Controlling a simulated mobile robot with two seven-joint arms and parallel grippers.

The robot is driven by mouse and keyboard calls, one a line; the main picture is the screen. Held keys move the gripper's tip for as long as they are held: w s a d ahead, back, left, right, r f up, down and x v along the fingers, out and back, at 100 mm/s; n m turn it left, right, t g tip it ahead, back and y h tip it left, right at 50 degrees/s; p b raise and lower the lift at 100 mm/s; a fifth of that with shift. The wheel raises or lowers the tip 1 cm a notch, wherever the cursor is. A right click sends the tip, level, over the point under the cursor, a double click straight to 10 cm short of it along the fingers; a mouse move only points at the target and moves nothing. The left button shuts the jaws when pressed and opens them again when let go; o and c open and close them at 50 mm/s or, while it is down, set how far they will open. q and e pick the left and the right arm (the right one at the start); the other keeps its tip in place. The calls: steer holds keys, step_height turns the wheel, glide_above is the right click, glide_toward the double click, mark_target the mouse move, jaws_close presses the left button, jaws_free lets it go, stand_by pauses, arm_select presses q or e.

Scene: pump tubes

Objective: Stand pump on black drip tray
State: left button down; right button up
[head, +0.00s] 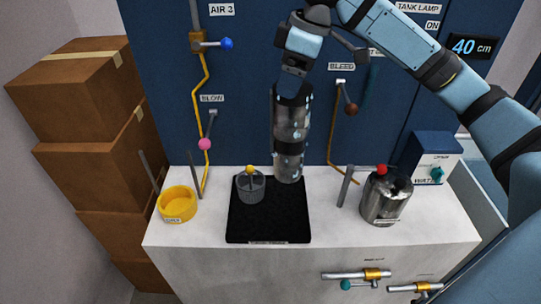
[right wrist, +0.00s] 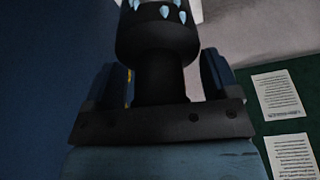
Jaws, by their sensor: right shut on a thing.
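The pump (head: 291,125) is a tall, clear grey cylinder with dark bands and a black top, wet with drops. My right gripper (head: 293,88) is shut on its black top and holds it upright. In the right wrist view the pump's dark neck (right wrist: 160,82) sits between the two fingers, with drops on the wider part beyond. The black drip tray (head: 268,222) lies on the white counter. The pump's lower end is over the tray's back right part; I cannot tell whether it touches. My left gripper is not in view.
A grey cup (head: 251,190) with a yellow knob stands on the tray's back left. A yellow bowl (head: 177,204) is left, and a metal pot (head: 386,203) with a red knob is right. A blue panel (head: 240,120) with tubes and valves rises behind.

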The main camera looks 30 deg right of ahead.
mark_target(288, 156)
steer(key=shift+s+f, duration=0.15)
steer(key=shift+f, duration=0.05)
step_height(288, 156, down, 15)
steer(key=shift+r+b, duration=0.15)
steer(key=shift+b, duration=0.2)
steer(key=shift+f, duration=2.2)
steer(key=o, duration=1.7)
steer(key=shift+f, duration=0.25)
steer(key=shift+o, duration=0.2)
steer(key=shift+s+a+r, duration=0.1)
